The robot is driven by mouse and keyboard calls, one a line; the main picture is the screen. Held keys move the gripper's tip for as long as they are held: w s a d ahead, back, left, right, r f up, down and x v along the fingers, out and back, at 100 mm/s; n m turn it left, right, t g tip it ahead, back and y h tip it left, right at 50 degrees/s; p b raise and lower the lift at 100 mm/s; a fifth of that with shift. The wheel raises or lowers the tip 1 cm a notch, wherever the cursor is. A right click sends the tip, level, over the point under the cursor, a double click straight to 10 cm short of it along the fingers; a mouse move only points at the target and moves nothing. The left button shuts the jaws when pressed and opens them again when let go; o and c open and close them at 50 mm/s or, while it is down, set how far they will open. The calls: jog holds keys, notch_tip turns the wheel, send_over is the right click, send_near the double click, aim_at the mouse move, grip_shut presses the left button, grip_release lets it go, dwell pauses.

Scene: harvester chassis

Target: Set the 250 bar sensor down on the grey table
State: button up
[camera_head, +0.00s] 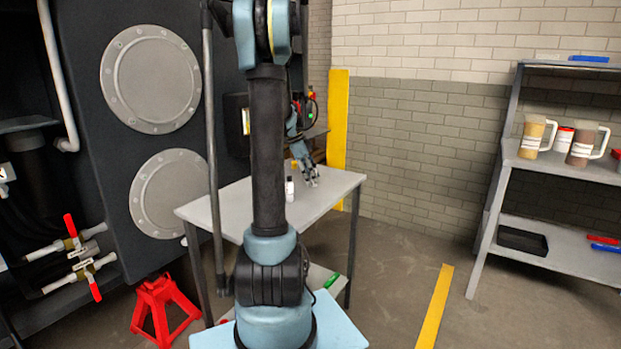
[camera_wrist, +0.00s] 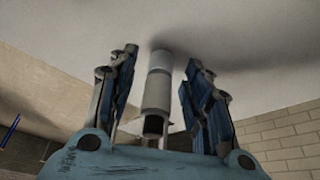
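A slim white and grey cylinder with a dark open end, seemingly the 250 bar sensor (camera_wrist: 157,85), shows in the wrist view between my fingers. Its far end meets the pale table surface, with a soft shadow there. My gripper (camera_wrist: 155,80) is open, with a visible gap on each side of the cylinder. In the head view my gripper (camera_head: 309,178) is low over the grey table (camera_head: 240,205). A small white upright cylinder (camera_head: 290,189) stands there just left of the fingers, seemingly the same sensor. Its label is too small to read.
A dark machine panel with round covers (camera_head: 152,80) stands left of the table. A red jack stand (camera_head: 162,308) is on the floor. A shelf (camera_head: 560,165) with jugs stands at the right. A yellow post (camera_head: 338,120) rises behind the table. Much of the tabletop is bare.

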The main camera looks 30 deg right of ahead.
jog(key=v, duration=1.2)
jog(key=shift+w+f, duration=0.1)
jog(key=shift+w, duration=0.05)
